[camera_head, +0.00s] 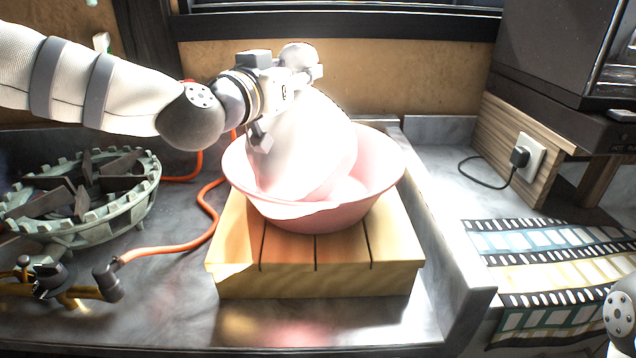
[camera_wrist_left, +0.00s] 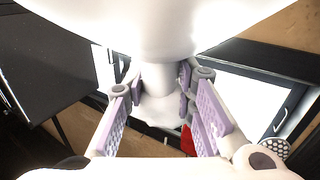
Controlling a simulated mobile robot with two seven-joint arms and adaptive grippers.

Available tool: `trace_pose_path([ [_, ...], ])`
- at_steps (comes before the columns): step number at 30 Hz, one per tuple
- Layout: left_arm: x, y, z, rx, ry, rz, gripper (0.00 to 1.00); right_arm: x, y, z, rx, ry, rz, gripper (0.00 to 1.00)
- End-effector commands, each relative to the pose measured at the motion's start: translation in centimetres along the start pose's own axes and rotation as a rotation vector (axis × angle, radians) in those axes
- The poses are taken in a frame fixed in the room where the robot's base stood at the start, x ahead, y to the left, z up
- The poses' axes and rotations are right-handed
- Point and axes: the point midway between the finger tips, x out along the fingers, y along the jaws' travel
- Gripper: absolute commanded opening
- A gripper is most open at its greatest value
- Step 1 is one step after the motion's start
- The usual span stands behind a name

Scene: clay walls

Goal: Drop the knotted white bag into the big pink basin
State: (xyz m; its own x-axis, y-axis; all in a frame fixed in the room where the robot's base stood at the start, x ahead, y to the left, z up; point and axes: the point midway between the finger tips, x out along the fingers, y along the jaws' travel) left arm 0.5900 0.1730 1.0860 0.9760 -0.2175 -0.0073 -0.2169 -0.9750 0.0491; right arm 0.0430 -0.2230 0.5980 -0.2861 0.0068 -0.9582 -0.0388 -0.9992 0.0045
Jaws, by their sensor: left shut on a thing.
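The knotted white bag (camera_head: 305,145) hangs under my left gripper, its lower part inside the rim of the big pink basin (camera_head: 385,180). The basin stands on a slatted wooden block. My left gripper (camera_head: 280,100) is shut on the bag. In the left wrist view, the fingers of my left gripper (camera_wrist_left: 160,95) close on the narrow neck of the white bag (camera_wrist_left: 150,20). The bag hides the basin's left inside; I cannot tell whether it touches the basin floor. My right gripper is not in view; only a piece of my right arm shows at the lower right edge.
A green gas burner ring (camera_head: 85,195) with an orange hose (camera_head: 180,250) stands at the left. The wooden block (camera_head: 315,275) sits on the grey counter. A film-strip mat (camera_head: 550,260) lies at the right, beyond a raised ledge (camera_head: 450,255). A plug and socket (camera_head: 528,157) are at the right wall.

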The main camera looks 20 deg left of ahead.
Motion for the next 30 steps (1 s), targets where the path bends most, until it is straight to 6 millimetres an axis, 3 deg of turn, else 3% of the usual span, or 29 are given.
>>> trace_pose_path([
  [10,-0.1,0.1,0.0,0.001,0.011,0.001,0.00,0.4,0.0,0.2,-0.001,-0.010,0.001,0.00],
  [11,-0.1,0.1,0.0,0.001,0.011,0.001,0.29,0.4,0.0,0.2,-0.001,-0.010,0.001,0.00],
  [13,-0.1,0.1,0.0,0.001,0.010,0.001,0.44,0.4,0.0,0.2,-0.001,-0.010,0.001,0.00],
  [14,-0.1,0.1,0.0,0.001,0.010,0.001,0.47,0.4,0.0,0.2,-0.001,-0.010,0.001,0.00],
  [23,-0.3,0.0,0.2,0.001,0.005,0.001,0.47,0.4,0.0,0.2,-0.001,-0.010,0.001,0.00],
  [26,-1.6,0.0,0.1,0.000,0.006,0.002,0.47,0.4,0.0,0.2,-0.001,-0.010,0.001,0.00],
  [30,-5.5,0.1,0.1,-0.001,0.008,0.003,0.47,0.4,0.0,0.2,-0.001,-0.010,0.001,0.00],
])
